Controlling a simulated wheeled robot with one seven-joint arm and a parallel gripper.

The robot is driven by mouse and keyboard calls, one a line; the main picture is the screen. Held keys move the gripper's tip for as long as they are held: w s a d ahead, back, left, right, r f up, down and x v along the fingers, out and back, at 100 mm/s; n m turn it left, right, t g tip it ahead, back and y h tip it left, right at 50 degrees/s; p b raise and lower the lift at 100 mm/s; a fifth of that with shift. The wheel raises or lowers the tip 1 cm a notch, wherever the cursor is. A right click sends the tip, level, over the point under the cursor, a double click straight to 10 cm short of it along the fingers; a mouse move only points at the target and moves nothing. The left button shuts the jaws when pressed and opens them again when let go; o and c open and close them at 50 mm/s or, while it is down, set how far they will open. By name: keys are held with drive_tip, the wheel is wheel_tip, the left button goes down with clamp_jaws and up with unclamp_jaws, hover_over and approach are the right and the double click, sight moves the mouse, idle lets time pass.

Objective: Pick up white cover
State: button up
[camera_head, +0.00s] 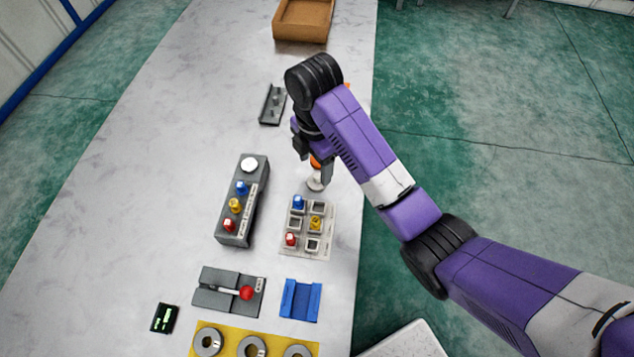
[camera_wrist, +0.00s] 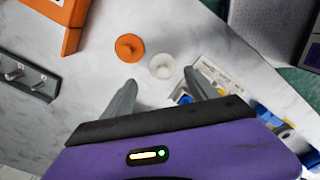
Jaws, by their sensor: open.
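The white cover (camera_wrist: 162,66), a small round piece with a raised knob, lies on the table in the wrist view. It also shows in the head view (camera_head: 316,185), just below my gripper and partly hidden by it. My gripper (camera_wrist: 160,80) is open and empty, with its fingertips apart and pointing toward the white cover. In the head view my gripper (camera_head: 314,163) hangs above the table by the cover. An orange cover (camera_wrist: 130,47) of similar shape lies close beside the white one, to its left in the wrist view.
A sorting tray (camera_head: 319,249) with coloured pieces stands close to the cover. A grey button box (camera_head: 233,225) is to its left. A dark pegged bracket (camera_head: 272,105) and a brown bin (camera_head: 303,20) lie farther back. An orange container (camera_wrist: 72,38) shows at upper left.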

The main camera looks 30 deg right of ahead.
sight(317, 175)
drive_tip(key=f, duration=0.4)
drive_tip(key=shift+s+d+f, duration=0.1)
drive_tip(key=shift+s+d, duration=0.05)
drive_tip(key=shift+s, duration=0.15)
drive_tip(key=shift+f, duration=0.5)
drive_tip(key=c, duration=1.3)
drive_tip(key=shift+r, duration=0.1)
